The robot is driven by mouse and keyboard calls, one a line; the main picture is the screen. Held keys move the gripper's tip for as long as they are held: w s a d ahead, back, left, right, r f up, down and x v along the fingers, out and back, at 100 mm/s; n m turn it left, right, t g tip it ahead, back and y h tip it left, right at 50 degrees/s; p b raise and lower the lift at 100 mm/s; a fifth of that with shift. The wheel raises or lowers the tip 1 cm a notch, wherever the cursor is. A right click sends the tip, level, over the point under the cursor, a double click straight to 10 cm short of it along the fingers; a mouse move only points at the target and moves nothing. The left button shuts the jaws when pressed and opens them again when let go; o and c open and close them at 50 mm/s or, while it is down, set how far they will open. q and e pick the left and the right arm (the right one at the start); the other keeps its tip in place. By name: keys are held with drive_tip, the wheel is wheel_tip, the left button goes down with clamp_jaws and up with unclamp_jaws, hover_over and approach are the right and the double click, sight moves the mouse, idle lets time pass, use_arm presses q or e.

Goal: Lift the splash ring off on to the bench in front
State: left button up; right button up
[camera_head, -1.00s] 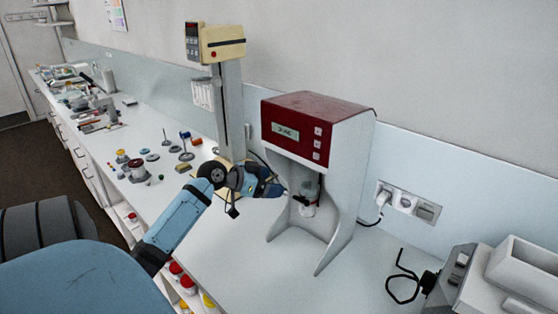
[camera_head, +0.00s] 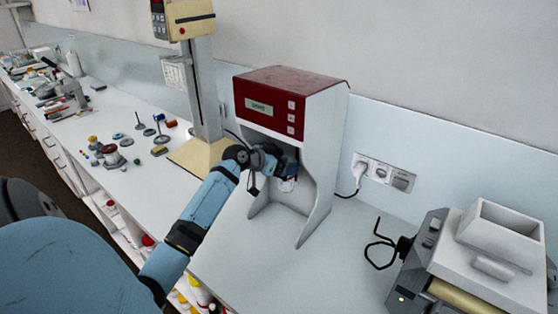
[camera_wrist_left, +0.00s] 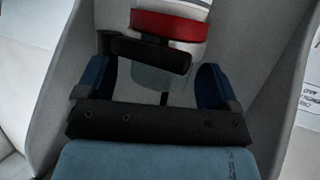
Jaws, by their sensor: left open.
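In the left wrist view a red ring (camera_wrist_left: 168,26), which looks like the splash ring, sits around a pale cylinder. A black arm-like piece (camera_wrist_left: 150,53) lies just below it, above a clear grey vessel (camera_wrist_left: 160,78). My left gripper (camera_wrist_left: 158,86) is open, with one blue finger on each side of the vessel; I cannot tell whether they touch it. In the head view the left gripper (camera_head: 287,164) is inside the bay of the red-topped mill (camera_head: 292,95) and hides most of the ring. The right gripper is not in view.
The mill's side walls (camera_head: 322,190) stand close around the gripper. The bench (camera_head: 250,255) in front of the mill is clear. A stand with a pale base (camera_head: 195,155) is to the left, and a grey machine (camera_head: 480,260) with a black cable is to the right.

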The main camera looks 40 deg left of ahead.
use_arm(q)
drive_tip(key=c, duration=1)
drive_tip(key=shift+o, duration=0.2)
drive_tip(key=shift+r, duration=1.15)
drive_tip(key=shift+r, duration=0.95)
drive_tip(key=s, duration=0.7)
drive_tip(key=shift+d, duration=0.45)
